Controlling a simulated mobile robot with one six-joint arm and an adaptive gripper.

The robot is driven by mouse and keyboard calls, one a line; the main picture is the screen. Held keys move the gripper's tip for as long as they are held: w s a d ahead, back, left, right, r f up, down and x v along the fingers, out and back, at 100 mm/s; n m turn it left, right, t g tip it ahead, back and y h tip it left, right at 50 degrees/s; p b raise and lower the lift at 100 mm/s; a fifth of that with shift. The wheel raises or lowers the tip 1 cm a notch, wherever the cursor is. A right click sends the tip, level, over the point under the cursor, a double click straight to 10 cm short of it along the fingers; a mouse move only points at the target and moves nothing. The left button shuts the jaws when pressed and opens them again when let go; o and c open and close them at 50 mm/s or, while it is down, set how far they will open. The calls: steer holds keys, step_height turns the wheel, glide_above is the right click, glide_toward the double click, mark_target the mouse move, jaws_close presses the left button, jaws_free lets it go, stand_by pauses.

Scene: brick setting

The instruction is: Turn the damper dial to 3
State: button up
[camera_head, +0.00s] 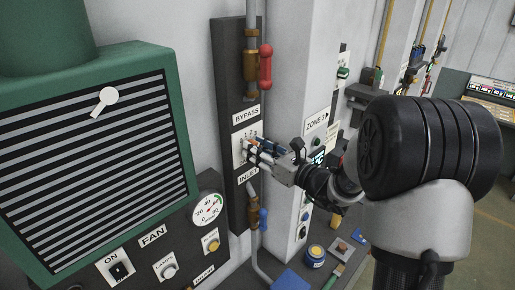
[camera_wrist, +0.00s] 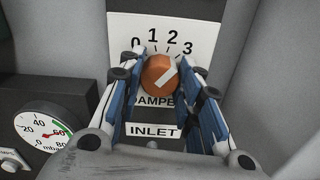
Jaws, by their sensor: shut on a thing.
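The damper dial (camera_wrist: 159,74) is a round orange knob on a white plate (camera_wrist: 191,27) printed 0, 1, 2, 3 and a partly covered "DAMPER" label. Its white stripe slants from lower left to upper right, and its upper end points about toward the 3. My gripper (camera_wrist: 166,72) is shut on the dial, with one blue-and-grey finger on each side of it. In the head view my gripper (camera_head: 254,150) reaches left to the dark panel, and its fingers hide most of the dial.
Above the dial is a red-handled valve (camera_head: 265,65) marked BYPASS; below is a blue-handled valve (camera_head: 263,219) marked INLET. A pressure gauge (camera_head: 207,209) and the green fan housing (camera_head: 172,140) stand left. A pale pillar (camera_head: 290,75) stands close to the right of the panel.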

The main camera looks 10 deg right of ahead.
steer(key=shift+m, duration=0.6)
steer(key=o, duration=1)
steer(key=shift+o, duration=0.2)
steer(key=v, duration=1.2)
